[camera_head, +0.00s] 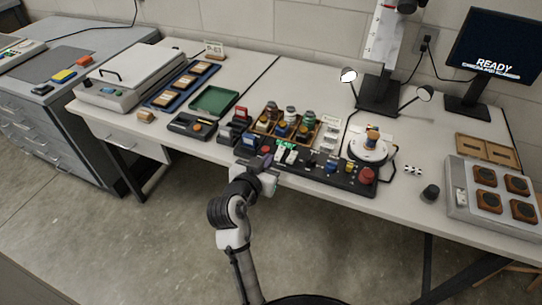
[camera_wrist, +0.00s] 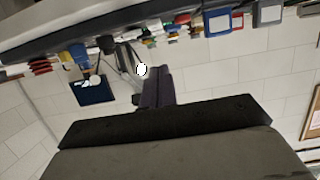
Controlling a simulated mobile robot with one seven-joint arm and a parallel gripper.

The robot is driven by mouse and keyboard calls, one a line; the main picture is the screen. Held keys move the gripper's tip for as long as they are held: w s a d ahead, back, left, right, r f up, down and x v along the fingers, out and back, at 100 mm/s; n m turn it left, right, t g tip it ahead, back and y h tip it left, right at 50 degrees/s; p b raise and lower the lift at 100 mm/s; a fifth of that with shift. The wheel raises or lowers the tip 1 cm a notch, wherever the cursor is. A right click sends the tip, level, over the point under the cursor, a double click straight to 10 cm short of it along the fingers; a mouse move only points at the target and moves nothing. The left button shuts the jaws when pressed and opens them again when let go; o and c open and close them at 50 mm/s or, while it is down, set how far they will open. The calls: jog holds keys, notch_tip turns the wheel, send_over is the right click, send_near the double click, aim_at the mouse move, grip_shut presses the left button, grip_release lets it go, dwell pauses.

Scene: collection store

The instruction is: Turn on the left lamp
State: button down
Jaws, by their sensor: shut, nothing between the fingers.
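The left lamp (camera_head: 348,75) is a small round white head on a thin arm, left of the dark stand on the table. A matching right lamp (camera_head: 424,93) is on the stand's other side. A black control panel (camera_head: 315,176) with several coloured buttons and switches runs along the table's front edge. My gripper (camera_head: 267,162) is at the panel's left end, shut and empty; its dark fingers (camera_wrist: 155,88) show in the wrist view. Contact is unclear.
Behind the panel stand a wooden rack (camera_head: 277,137) of coloured jars and a round white device (camera_head: 368,150). A monitor (camera_head: 497,45) reads READY. A green tray (camera_head: 214,101) lies left. A grey box (camera_head: 462,199) with round dark pads and a dark knob (camera_head: 430,193) are right.

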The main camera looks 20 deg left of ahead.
jog(key=v, duration=0.3)
jog(key=f+b+v, duration=0.1)
jog(key=v, duration=0.1)
jog(key=shift+s, duration=0.1)
dwell(0.3)
